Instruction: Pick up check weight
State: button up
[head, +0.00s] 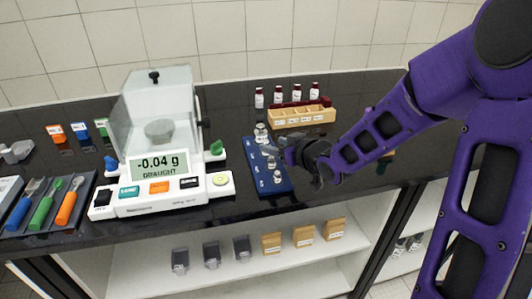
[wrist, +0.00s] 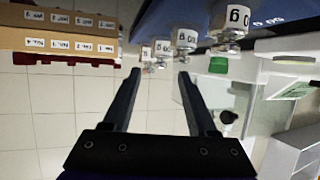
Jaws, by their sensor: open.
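Several small shiny metal check weights stand on a blue tray (head: 285,187) in the middle of the bench in the head view. In the wrist view the weights (wrist: 186,40) hang upside down in the picture below the tray's blue edge (wrist: 180,12), with white labels partly readable.
A balance (head: 158,195) reading -0.04 g, with a glass draught shield (head: 118,120), stands left of the tray. A wooden rack (head: 303,118) and several dark-capped bottles (head: 296,92) stand behind. Coloured-handled tools (head: 42,210) lie at far left. A shelf below holds small blocks (head: 272,243).

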aim_at(266, 141)
jog(key=shift+b+x, duration=0.7)
jog(key=shift+x, duration=2.05)
jog(key=shift+s+f, duration=0.1)
grip_shut()
